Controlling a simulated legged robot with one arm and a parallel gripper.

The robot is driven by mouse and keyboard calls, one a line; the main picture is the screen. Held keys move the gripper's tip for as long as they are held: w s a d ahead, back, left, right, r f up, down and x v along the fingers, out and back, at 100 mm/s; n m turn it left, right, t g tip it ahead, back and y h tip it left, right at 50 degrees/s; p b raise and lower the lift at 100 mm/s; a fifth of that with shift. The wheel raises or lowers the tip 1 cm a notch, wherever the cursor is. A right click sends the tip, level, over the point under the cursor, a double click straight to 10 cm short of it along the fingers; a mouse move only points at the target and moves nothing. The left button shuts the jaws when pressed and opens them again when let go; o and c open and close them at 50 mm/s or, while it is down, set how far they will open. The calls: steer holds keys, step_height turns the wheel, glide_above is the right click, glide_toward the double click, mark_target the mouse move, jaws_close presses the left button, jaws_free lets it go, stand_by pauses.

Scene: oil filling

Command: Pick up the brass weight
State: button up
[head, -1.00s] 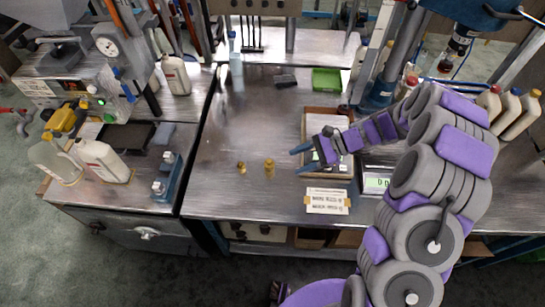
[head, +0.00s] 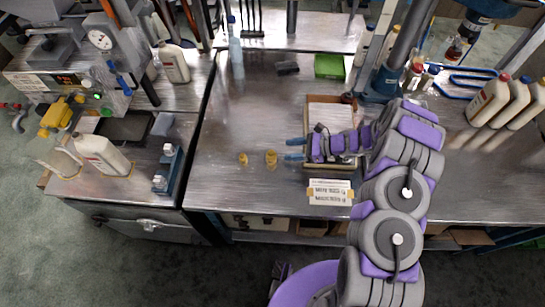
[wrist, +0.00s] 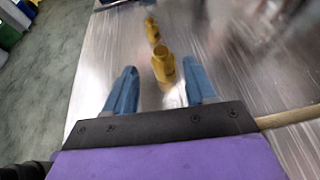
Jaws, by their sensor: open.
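Two brass weights stand on the metal bench. In the head view the larger brass weight (head: 271,157) is nearer my gripper, and the smaller brass weight (head: 243,159) is to its left. In the wrist view the larger one (wrist: 163,64) is just beyond the fingertips, roughly between their lines, and the smaller one (wrist: 152,30) is behind it. My gripper (head: 294,149) has blue fingers pointing left at the larger weight. The fingers (wrist: 165,85) are spread apart with nothing between them. A small gap separates them from the weight.
A wooden tray (head: 309,105) with papers lies under my arm. A label card (head: 330,192) lies near the front edge. A green bin (head: 329,67) and a dark block (head: 288,68) are farther back. The bench left of the weights is clear.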

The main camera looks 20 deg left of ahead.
mark_target(268, 153)
steer(key=x, duration=0.6)
steer(key=shift+w, duration=0.15)
steer(key=x, duration=0.1)
steer(key=b+x, duration=0.1)
steer(key=x, duration=0.1)
steer(key=shift+f, duration=0.4)
steer(key=shift+x, duration=0.75)
steer(key=shift+d+r, duration=0.1)
steer(key=shift+d, duration=0.05)
jaws_close()
